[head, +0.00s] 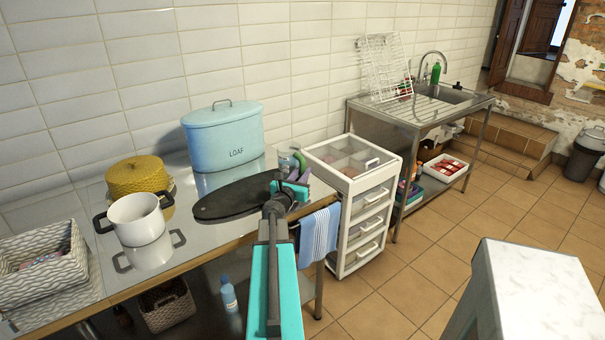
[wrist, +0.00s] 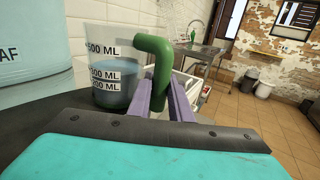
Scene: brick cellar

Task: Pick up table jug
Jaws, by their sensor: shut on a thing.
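The table jug (wrist: 112,68) is a clear measuring jug with volume marks, bluish liquid in it and a green handle (wrist: 158,58). In the wrist view the purple fingers of my gripper (wrist: 166,95) are closed on the green handle, one on each side. The jug looks upright. I cannot tell whether its base touches the table.
The metal table (head: 90,202) also holds a blue LOAF bin (head: 224,138), a dark oval board (head: 232,200), a white pot (head: 135,217), a yellow round container (head: 137,176) and woven baskets (head: 42,265). A white drawer unit (head: 352,185) stands right.

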